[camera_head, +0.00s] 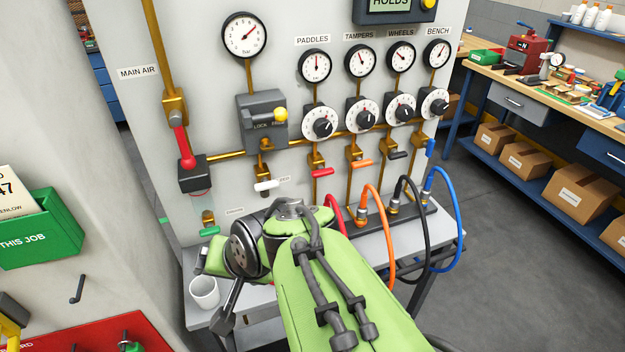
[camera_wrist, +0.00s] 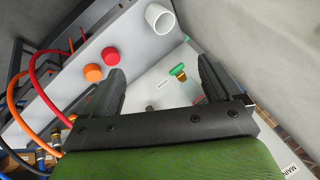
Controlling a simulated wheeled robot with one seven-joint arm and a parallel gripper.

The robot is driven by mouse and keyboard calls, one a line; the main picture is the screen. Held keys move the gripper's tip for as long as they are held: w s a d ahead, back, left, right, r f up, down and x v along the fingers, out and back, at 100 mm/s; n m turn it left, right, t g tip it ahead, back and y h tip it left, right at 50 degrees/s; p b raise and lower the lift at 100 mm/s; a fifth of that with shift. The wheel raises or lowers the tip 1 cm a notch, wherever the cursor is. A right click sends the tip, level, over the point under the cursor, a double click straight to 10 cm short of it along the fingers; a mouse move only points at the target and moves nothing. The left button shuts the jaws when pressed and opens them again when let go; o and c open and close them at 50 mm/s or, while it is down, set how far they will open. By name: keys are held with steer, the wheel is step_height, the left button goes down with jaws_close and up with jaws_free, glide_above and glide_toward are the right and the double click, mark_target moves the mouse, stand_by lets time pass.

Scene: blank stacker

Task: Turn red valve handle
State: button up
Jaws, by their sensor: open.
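In the head view a red valve handle (camera_head: 183,148) hangs below a brass fitting on the MAIN AIR pipe, its knob over a dark box. A smaller red lever (camera_head: 322,172) sits on the pipe under the PADDLES gauge. My gripper (camera_wrist: 162,72) is open in the wrist view, with nothing between its black fingers. A green-handled valve (camera_wrist: 178,72) shows beyond the fingers, and also in the head view (camera_head: 209,230), below the MAIN AIR box. My gripper is apart from both red handles. My arm hides part of the lower panel in the head view.
A white cup (camera_head: 204,293) stands on the shelf (camera_head: 435,243) below the panel. Red (camera_wrist: 110,54) and orange (camera_wrist: 93,72) round caps are near the fingers. Several hoses curve from the manifold (camera_head: 400,213). A green bin (camera_head: 40,230) is at left; floor is clear at right.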

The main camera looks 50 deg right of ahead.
steer(key=w+d+f+m+t+b, duration=0.25)
steer(key=d+f+m+b, duration=0.2)
steer(key=f+m, duration=0.25)
steer(key=m+t+h, duration=0.6)
steer(key=m+h, duration=0.3)
steer(key=m, duration=1.6)
glide_toward(324, 175)
steer(key=p+x, duration=0.1)
steer(key=x, duration=1)
steer(key=shift+p, duration=0.4)
steer(key=shift+s, duration=0.1)
steer(key=shift+c, duration=0.3)
